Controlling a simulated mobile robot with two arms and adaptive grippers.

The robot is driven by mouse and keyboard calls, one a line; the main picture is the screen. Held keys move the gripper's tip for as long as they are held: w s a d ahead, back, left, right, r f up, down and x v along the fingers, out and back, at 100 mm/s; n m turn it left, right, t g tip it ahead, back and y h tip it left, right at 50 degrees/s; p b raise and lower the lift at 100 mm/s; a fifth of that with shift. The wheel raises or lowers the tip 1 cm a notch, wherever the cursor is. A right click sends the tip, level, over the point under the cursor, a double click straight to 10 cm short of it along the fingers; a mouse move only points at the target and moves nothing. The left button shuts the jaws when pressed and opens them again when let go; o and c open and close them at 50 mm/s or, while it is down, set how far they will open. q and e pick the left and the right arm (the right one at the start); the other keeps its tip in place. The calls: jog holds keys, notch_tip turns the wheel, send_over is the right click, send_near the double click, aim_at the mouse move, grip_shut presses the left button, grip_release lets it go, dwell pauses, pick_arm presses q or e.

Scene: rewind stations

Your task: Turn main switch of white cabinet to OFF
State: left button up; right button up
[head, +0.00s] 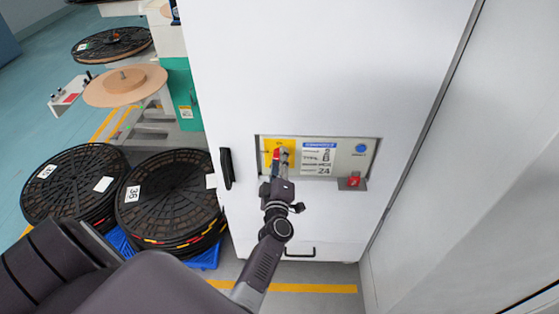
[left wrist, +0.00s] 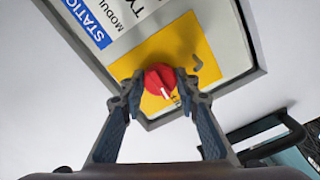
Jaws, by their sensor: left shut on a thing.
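The white cabinet (head: 320,70) stands in the middle of the head view, with a recessed control panel (head: 347,150) in its front. The main switch is a red rotary knob on a yellow plate at the panel's left; its red edge (head: 276,154) shows beside my gripper. In the left wrist view the red knob (left wrist: 160,80) has a white mark pointing to the lower right of its face. My left gripper (head: 284,156) is at the knob, and in the left wrist view its two fingertips (left wrist: 159,89) are closed on both sides of it. My right gripper is not seen.
A black door handle (head: 227,168) is left of the panel. Stacks of black reels (head: 172,195) stand on the floor at left. A white wall (head: 480,160) rises at right.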

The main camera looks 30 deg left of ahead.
pick_arm(q)
jog(key=shift+f+n, duration=0.1)
jog(key=shift+n, duration=0.4)
